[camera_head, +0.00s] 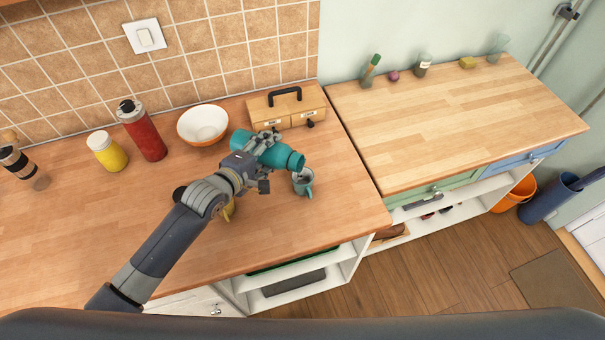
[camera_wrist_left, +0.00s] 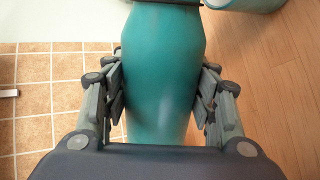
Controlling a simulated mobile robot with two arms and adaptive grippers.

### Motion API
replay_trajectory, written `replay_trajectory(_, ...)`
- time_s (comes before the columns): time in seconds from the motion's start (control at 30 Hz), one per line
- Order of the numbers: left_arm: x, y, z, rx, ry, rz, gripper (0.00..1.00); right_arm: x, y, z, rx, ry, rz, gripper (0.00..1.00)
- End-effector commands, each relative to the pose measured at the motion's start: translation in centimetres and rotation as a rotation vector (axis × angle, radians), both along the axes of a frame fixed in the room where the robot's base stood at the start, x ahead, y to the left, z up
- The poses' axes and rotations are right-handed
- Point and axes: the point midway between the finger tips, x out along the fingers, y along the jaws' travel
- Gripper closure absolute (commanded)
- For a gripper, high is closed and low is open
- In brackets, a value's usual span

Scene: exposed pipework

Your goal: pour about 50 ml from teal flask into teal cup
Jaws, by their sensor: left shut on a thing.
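The teal flask (camera_head: 285,157) is held by my left gripper (camera_head: 262,150) above the counter. It lies tipped almost level, with its narrower end toward the right. In the left wrist view the flask (camera_wrist_left: 160,70) fills the middle, with the fingers (camera_wrist_left: 160,95) closed on both sides of it. The teal cup (camera_head: 303,184) stands upright on the counter, just below the flask's right end. Part of a teal round thing, likely the cup (camera_wrist_left: 245,4), shows at the top right of the wrist view. I cannot see any stream or the level in the cup. My right gripper is out of view.
A yellow mug (camera_head: 229,209) stands partly behind my left arm. A wooden box (camera_head: 288,108), a white-and-orange bowl (camera_head: 203,125), a red bottle (camera_head: 143,132) and a yellow jar (camera_head: 106,152) stand behind. The counter's front left is clear; the lighter worktop (camera_head: 450,125) is mostly bare.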

Motion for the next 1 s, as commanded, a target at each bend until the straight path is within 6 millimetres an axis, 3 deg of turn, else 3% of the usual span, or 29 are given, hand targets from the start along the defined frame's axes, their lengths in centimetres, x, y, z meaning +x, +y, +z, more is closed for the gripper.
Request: replay_trajectory(1.0,-0.01,-0.07,0.56,0.026,-0.019,0.000,0.90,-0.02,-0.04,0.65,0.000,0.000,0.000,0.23)
